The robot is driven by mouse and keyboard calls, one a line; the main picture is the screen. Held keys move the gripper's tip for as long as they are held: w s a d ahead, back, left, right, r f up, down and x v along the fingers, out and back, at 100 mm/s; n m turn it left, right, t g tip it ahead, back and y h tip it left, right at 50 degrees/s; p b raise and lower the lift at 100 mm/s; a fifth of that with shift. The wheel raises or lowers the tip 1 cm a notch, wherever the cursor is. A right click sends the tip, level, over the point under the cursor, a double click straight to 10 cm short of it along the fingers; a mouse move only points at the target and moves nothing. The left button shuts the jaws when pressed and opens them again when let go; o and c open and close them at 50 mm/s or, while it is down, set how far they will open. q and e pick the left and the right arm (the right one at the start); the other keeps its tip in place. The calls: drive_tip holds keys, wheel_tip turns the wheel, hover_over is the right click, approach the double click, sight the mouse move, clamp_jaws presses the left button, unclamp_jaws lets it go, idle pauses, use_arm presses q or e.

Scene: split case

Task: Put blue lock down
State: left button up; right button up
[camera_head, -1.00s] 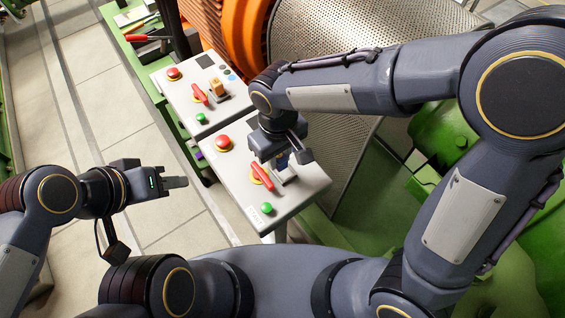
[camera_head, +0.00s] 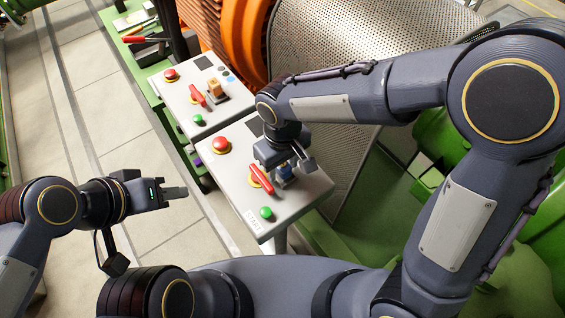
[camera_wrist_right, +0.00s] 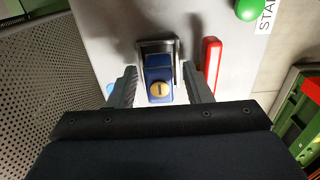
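The blue lock (camera_wrist_right: 158,72) has a brass keyhole face in the right wrist view. It sits at a metal bracket (camera_wrist_right: 172,44) on the near grey control panel (camera_head: 232,180). The lock shows small and partly covered in the head view (camera_head: 285,172). My right gripper (camera_wrist_right: 160,80) is open, with one finger on each side of the lock and a visible gap on both sides. My left gripper (camera_head: 176,192) is empty, away to the left over the floor; its finger spacing is unclear.
The near panel carries a red handle (camera_head: 261,179), a red button (camera_head: 221,145) and a green button (camera_head: 267,213). A second panel (camera_head: 183,97) behind it has similar controls and a yellowish block (camera_head: 214,89). A perforated metal guard (camera_head: 345,50) stands behind the panels.

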wheel_tip(320, 180, up, 12)
drive_tip(key=s+d+r+m+t+y, duration=0.1)
drive_tip(key=s+d+m+y, duration=0.25)
drive_tip(key=d, duration=1.05)
drive_tip(key=s+d+f+m+t, duration=0.3)
drive_tip(key=s+d+m+t, duration=0.1)
drive_tip(key=s, duration=0.4)
drive_tip(key=shift+s+d+f+m+t, duration=0.15)
drive_tip(key=shift+d+f+m+t, duration=0.2)
drive_tip(key=shift+d+m, duration=0.7)
drive_tip(key=shift+d+n, duration=0.15)
drive_tip(key=shift+n, duration=0.15)
